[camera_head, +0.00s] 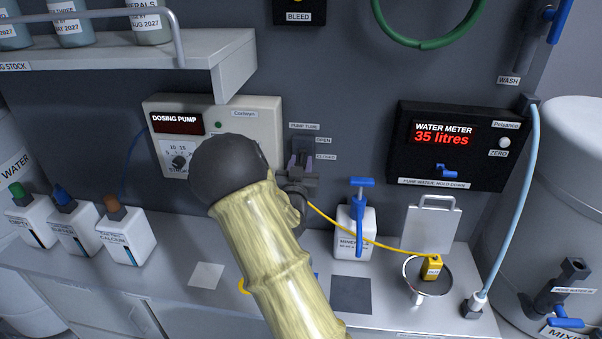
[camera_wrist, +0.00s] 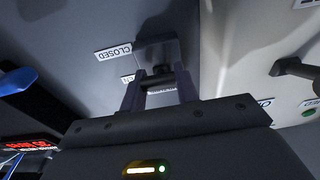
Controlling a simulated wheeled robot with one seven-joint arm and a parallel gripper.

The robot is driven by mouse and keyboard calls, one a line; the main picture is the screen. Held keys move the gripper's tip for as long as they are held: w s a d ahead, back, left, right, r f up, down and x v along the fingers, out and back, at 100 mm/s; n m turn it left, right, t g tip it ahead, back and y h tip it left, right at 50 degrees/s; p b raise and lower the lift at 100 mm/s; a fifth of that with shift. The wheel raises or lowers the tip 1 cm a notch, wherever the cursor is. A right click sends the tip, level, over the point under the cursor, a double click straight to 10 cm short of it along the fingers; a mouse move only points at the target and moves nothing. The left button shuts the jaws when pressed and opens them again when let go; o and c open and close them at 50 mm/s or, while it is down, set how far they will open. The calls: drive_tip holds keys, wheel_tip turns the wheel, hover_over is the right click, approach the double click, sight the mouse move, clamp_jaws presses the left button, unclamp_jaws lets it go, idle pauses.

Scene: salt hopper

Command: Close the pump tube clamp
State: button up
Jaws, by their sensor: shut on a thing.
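The pump tube clamp (camera_head: 301,147) is on the grey wall panel right of the dosing pump, under a PUMP TUBE label. OPEN (camera_head: 323,140) and CLOSED (camera_head: 325,156) labels sit beside it. My gripper (camera_head: 299,172) is at the clamp's lower part and partly covers it. In the wrist view the fingers (camera_wrist: 160,88) are shut on a small dark part of the clamp (camera_wrist: 157,53), close to the panel. The CLOSED label (camera_wrist: 113,52) appears upside down beside it; a second label is partly hidden. The lever's exact position is hard to tell.
The dosing pump (camera_head: 236,118) is just left of the clamp, partly behind my arm. A water meter (camera_head: 458,145) is at right.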

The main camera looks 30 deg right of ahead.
drive_tip(key=shift+b, duration=0.3)
drive_tip(key=o, duration=1)
drive_tip(key=shift+f, duration=0.1)
drive_tip(key=shift+a, duration=0.1)
drive_tip(key=b+v, duration=1)
drive_tip(key=v, duration=0.1)
drive_tip(key=b+v, duration=0.6)
drive_tip(key=shift+s+f, duration=0.1)
drive_tip(key=shift+f, duration=0.3)
